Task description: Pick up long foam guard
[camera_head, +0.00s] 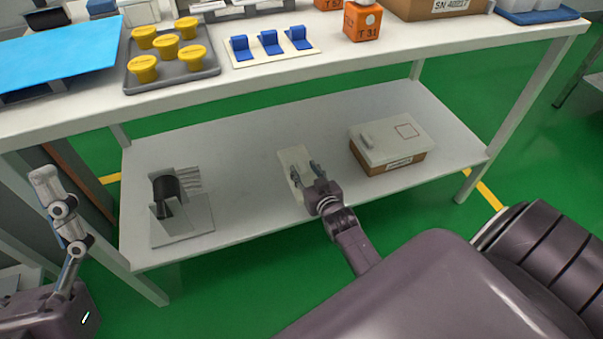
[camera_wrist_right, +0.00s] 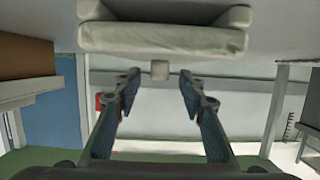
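The long foam guard (camera_head: 293,166) is a pale off-white, channel-like piece lying on the lower shelf, near its middle. It also shows in the right wrist view (camera_wrist_right: 160,40) at the top, beyond the fingertips. My right gripper (camera_head: 307,176) is low over the shelf at the guard's right side, and partly covers it in the head view. In the right wrist view its two fingers (camera_wrist_right: 160,85) are spread with nothing held between them. My left gripper (camera_head: 57,210) is at the left edge, seen side-on, away from the guard; its opening cannot be made out.
On the lower shelf (camera_head: 245,190), a lidded box (camera_head: 392,140) stands right of the guard and a grey holder with a black part (camera_head: 168,195) stands left.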

